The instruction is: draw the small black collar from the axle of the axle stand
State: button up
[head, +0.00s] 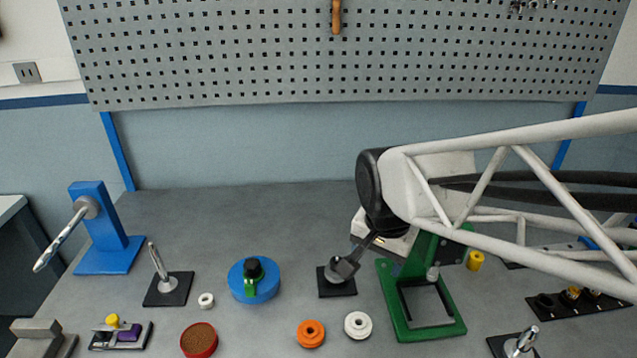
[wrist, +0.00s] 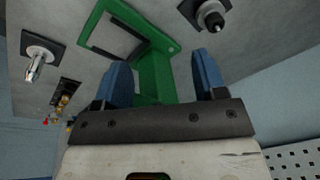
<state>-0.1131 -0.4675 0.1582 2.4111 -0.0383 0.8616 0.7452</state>
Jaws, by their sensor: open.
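The collar cannot be told apart clearly in the head view. My gripper (wrist: 163,60) has its blue fingers apart and empty. It is clear of the collar, over the green stand; its fingers are hidden in the head view.
The green stand (head: 393,310) is close beside the axle stand. A blue stand (head: 103,262) with a slanting rod is at the left. A blue disc (head: 254,292), an orange wheel (head: 311,333) and a white wheel (head: 357,325) lie nearby. The rear centre is free.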

aim_at(338, 257)
jog(key=w+a+f+m, duration=0.1)
jog(key=w+m, duration=0.2)
jog(key=m, duration=0.1)
jog(key=w+a+f+m+g, duration=0.1)
jog(key=w+a+f+m, duration=0.1)
jog(key=w+m, duration=0.2)
jog(key=w+a+f+m, duration=0.1)
jog(key=w+f+m, duration=0.1)
jog(key=w+m, duration=0.2)
jog(key=shift+w+a+f+m+g, duration=0.1)
jog(key=shift+w+a+m+g, duration=0.1)
jog(key=shift+a+m+g, duration=0.15)
jog(key=shift+w+a+f+m, duration=0.15)
jog(key=shift+w+f+m, duration=0.15)
jog(key=shift+w+m, duration=0.3)
jog(key=shift+s, duration=0.15)
jog(key=shift+f, duration=3.9)
jog(key=c, duration=1)
jog(key=shift+r, duration=2)
jog(key=shift+r, duration=0.6)
